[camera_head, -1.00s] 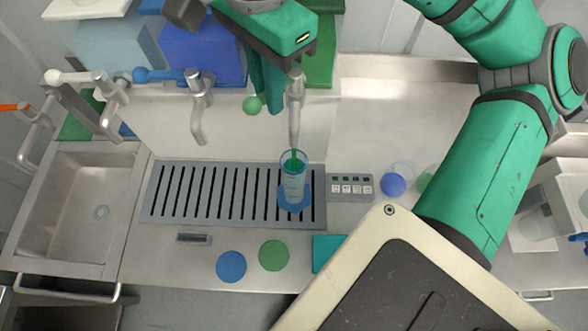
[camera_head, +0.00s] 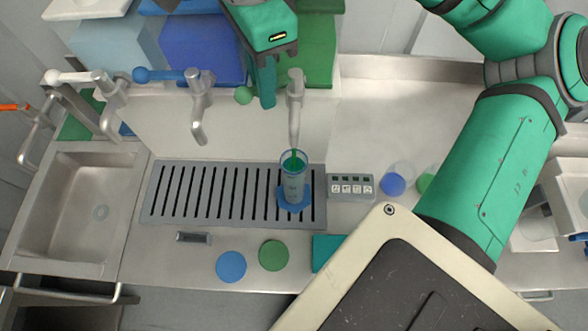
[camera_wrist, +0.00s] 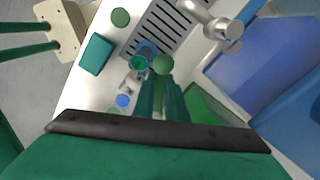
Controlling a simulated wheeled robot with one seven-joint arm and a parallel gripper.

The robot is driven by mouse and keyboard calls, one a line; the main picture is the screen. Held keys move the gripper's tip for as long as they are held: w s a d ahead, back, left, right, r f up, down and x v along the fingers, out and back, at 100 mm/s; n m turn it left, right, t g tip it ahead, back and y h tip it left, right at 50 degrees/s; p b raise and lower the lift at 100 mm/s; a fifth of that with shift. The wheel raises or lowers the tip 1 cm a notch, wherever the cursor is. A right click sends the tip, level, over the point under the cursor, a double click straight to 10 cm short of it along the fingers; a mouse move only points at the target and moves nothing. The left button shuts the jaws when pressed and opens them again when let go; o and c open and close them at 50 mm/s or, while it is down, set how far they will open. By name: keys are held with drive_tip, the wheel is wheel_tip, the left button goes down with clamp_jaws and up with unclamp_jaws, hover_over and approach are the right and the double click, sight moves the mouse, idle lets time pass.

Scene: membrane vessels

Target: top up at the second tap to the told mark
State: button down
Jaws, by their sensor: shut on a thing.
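The green-knobbed tap (camera_head: 295,105) is the rightmost of the row, its spout pointing down over a clear vessel. The vessel (camera_head: 293,185) stands upright in a blue holder (camera_head: 294,204) on the drip grating. Green shows inside its upper part; I cannot tell its exact level or whether liquid is running. My gripper (camera_head: 266,98) is at this tap's lever, shut on it, with the green knob (camera_head: 243,95) sticking out to the left. In the wrist view the knob (camera_wrist: 163,65) shows just beyond my fingers, beside the vessel (camera_wrist: 139,63).
The blue-knobbed tap (camera_head: 198,105) and white-knobbed tap (camera_head: 106,105) stand left, near the sink (camera_head: 80,205). The slotted grating (camera_head: 215,195) has free room left of the vessel. A small button panel (camera_head: 351,187) is at its right. Blue (camera_head: 231,266) and green discs (camera_head: 272,255) lie in front.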

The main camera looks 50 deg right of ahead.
drive_tip(key=m, duration=0.2)
drive_tip(key=w+d+m, duration=0.1)
drive_tip(key=m, duration=0.1)
drive_tip(key=w+m, duration=0.1)
drive_tip(key=m, duration=0.1)
drive_tip(key=shift+w+d, duration=0.25)
drive_tip(key=shift+d, duration=0.05)
drive_tip(key=c, duration=1.7)
unclamp_jaws()
drive_tip(key=shift+d, duration=0.1)
drive_tip(key=shift+c, duration=0.2)
drive_tip(key=shift+r, duration=0.1)
wheel_tip(320, 180, up, 11)
drive_tip(key=shift+f, duration=0.2)
drive_tip(key=shift+s, duration=0.15)
